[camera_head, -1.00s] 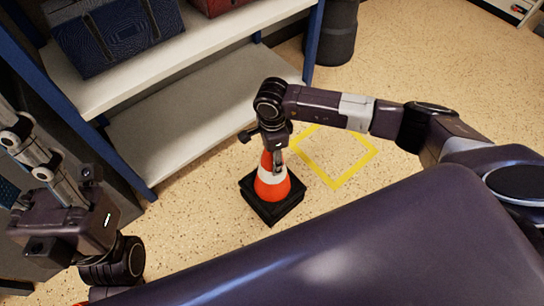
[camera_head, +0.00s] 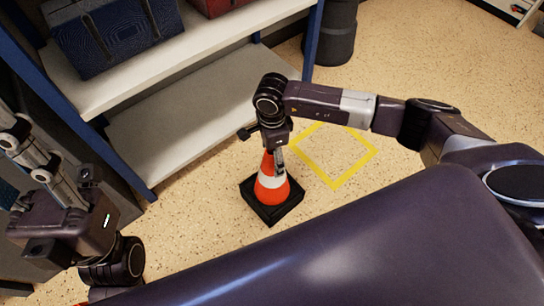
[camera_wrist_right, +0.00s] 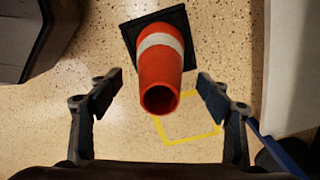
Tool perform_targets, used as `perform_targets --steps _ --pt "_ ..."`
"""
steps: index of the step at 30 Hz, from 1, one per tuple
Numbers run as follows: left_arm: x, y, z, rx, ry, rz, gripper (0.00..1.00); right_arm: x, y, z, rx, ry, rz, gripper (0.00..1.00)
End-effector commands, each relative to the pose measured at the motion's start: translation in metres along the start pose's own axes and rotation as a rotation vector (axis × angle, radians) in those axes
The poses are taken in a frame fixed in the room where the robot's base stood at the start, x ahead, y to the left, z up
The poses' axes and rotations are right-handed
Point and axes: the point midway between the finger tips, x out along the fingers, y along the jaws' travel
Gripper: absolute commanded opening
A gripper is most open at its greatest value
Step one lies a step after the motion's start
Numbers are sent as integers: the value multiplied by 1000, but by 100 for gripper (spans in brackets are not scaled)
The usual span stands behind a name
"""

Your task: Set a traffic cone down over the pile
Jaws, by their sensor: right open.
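An orange traffic cone (camera_head: 271,190) with a white band and a black square base stands upright on the floor. In the right wrist view the cone (camera_wrist_right: 160,76) points its open top toward the camera. My right gripper (camera_head: 275,155) is above the cone, pointing down. In the right wrist view its fingers (camera_wrist_right: 160,78) are spread wide, one on each side of the cone, with gaps to both. My left arm's end (camera_head: 70,225) is at the left; its fingertips cannot be made out. I see no pile in these frames.
A yellow square outline (camera_head: 350,168) on the floor lies just right of the cone, its inside partly hidden by my right arm. A shelf unit (camera_head: 190,110) with a dark blue case (camera_head: 115,35) stands behind. A dark bin (camera_head: 331,40) stands at the back.

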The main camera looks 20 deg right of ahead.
Motion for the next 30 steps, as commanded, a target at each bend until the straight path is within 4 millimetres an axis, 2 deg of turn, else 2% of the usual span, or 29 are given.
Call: perform_targets --steps 9,15,20,30 --pt "0 0 0 0 0 0 40 -69 -2 1 -3 -2 -7 71" --pt "0 0 0 0 0 0 40 -98 -1 0 -2 -2 -6 71" --pt "0 0 0 0 0 0 40 -107 -1 0 -1 -2 -4 71" --pt "0 0 0 0 0 0 40 -108 -1 0 -1 -2 -3 71"
